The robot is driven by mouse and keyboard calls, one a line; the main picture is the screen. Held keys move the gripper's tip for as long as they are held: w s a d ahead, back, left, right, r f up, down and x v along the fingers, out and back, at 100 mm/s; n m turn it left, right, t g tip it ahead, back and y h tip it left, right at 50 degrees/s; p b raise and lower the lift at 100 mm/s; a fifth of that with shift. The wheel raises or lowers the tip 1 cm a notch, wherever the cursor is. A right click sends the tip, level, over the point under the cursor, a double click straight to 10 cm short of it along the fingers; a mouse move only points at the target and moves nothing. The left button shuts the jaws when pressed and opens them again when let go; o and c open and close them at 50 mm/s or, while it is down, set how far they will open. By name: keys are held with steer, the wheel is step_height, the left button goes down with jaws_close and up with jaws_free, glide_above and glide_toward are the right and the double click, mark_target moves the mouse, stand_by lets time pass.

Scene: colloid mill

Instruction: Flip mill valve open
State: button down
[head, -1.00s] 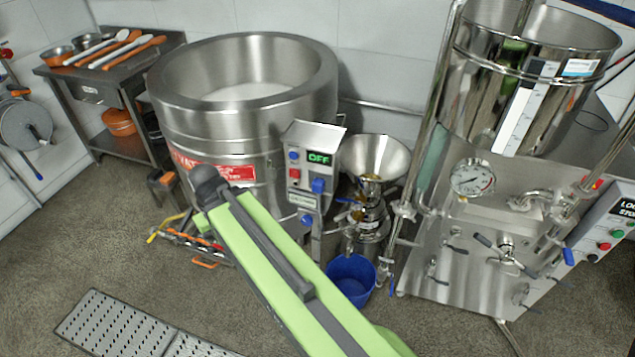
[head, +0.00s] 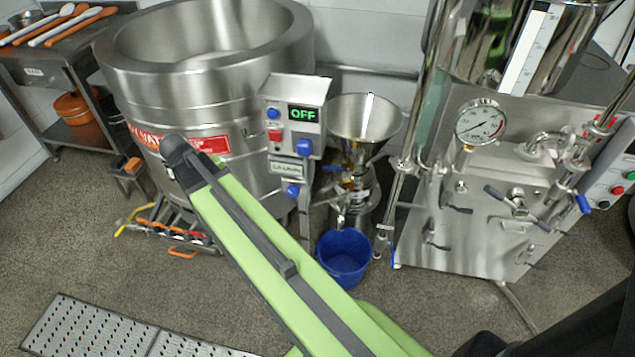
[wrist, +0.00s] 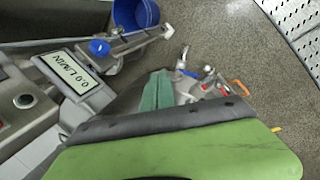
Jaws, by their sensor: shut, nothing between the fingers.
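The colloid mill stands in the middle of the head view, with a steel funnel hopper (head: 364,122) on top and a narrow metal body (head: 358,205) below. Small fittings show on its body, but I cannot make out the valve's lever or its position. A blue bucket (head: 343,257) is at its foot; it also shows at the top of the wrist view (wrist: 135,14). In the wrist view my gripper's teal fingers (wrist: 157,90) are together and empty, over the floor. In the head view the gripper is hidden; my green arm crosses left of the mill.
A large steel kettle (head: 205,95) stands left of the mill. Its control box (head: 293,125) reads OFF. Pipes with orange and red handles (head: 180,250) lie low by the kettle. A steel machine with a gauge (head: 478,125) is at right. A perforated floor plate (head: 95,328) lies front left.

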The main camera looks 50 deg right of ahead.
mark_target(331, 168)
steer(key=w+d+f+m+g+h+b, duration=0.1)
steer(key=w+d+f+g+h+b, duration=0.1)
steer(key=d+f+b, duration=0.4)
steer(key=w+d+f+m+g+h+b, duration=0.1)
steer(key=d+f+h+b, duration=0.5)
steer(key=d+b, duration=1)
steer(key=w+d+f+m+g+h+b, duration=0.1)
steer(key=w+d+f+g+h+b, duration=0.2)
steer(key=d+b, duration=0.9)
step_height(331, 168, down, 3)
steer(key=w+h+b, duration=0.1)
steer(key=w+b, duration=0.1)
steer(key=shift+w+f, duration=0.15)
steer(key=shift+w, duration=0.15)
steer(key=x, duration=1)
steer(key=s+a, duration=0.2)
steer(key=s, duration=0.1)
steer(key=shift+a, duration=0.35)
